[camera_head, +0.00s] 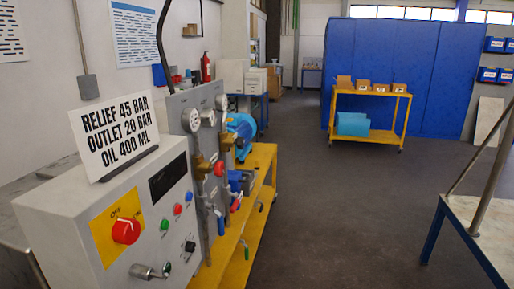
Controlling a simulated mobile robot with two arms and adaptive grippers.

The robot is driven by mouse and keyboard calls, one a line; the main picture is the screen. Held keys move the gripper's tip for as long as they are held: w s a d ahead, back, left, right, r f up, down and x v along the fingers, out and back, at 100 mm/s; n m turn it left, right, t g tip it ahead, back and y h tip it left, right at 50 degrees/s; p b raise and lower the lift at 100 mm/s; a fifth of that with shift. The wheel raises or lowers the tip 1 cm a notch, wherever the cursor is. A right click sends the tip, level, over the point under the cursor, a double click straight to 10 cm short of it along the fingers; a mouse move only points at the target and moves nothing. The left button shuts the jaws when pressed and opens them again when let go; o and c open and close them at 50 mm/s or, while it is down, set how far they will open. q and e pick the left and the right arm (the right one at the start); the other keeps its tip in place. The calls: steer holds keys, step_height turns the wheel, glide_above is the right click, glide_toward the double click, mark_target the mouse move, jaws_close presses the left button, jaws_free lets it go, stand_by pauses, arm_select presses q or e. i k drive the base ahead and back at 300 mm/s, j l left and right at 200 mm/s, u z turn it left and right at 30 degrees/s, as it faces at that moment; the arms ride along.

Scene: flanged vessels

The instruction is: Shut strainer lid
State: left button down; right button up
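A blue round-fronted body (241,128) stands on the yellow bench behind the gauge panel, partly hidden by it. It may be a flanged vessel, but it is too small and covered to tell whether it is the strainer or how any lid on it stands. No strainer lid can be made out for certain. Neither of my grippers is in view.
A grey control box (60,215) with a sign (117,130) fills the left front. The gauge panel (188,112) and yellow bench (262,160) stand behind it. A yellow cart (370,118) is farther back. A table (480,222) is at right. The middle floor is clear.

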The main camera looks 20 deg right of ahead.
mark_target(230, 166)
steer(key=i+l+z, duration=0.1)
steer(key=i+l, duration=0.2)
steer(key=l, duration=0.15)
steer(key=i+l, duration=0.25)
steer(key=l, duration=0.25)
steer(key=i+l+z, duration=0.15)
steer(key=i+l, duration=0.15)
steer(key=l, duration=0.15)
